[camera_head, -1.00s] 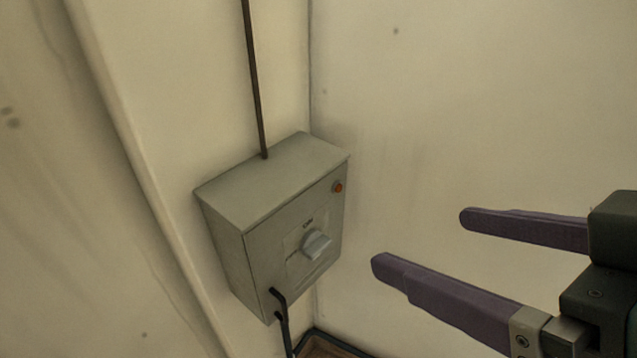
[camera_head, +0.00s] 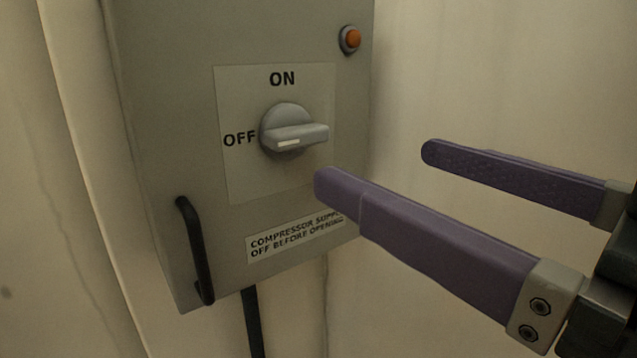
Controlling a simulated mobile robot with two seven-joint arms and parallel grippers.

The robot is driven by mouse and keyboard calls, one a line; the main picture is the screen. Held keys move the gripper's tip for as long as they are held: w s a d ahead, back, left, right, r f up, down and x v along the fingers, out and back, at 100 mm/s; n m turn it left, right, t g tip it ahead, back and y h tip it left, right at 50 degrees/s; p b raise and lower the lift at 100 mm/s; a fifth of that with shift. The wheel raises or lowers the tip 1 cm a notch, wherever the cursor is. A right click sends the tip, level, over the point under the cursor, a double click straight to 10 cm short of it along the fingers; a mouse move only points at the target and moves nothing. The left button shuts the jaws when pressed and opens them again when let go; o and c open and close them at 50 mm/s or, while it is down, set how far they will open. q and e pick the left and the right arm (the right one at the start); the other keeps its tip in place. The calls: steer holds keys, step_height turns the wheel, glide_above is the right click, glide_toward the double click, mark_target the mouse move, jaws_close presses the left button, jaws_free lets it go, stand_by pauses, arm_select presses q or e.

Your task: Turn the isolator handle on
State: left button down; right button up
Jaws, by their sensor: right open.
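The isolator handle (camera_head: 296,133) is a grey rotary knob on a pale plate on the front of a grey box (camera_head: 170,120). Its grip bar lies roughly horizontal, with a white mark at its left end beside the word OFF. The word ON is printed above it. My right gripper (camera_head: 375,168) comes in from the right. Its two purple fingers are spread apart with nothing between them. The nearer fingertip is just below and right of the handle in the picture; the gap in depth is hard to judge. My left gripper is not in view.
An orange indicator or button (camera_head: 350,39) sits at the box's upper right. A black door handle (camera_head: 195,250) sticks out at its lower left, above a dark cable (camera_head: 253,320). A warning label (camera_head: 295,236) is below the plate. Bare walls stand on both sides.

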mark_target(305, 134)
steer(key=b+x, duration=0.1)
steer(key=x, duration=0.9)
steer(key=shift+s+a+b, duration=0.1)
steer(key=shift+b, duration=0.2)
steer(key=shift+c, duration=0.2)
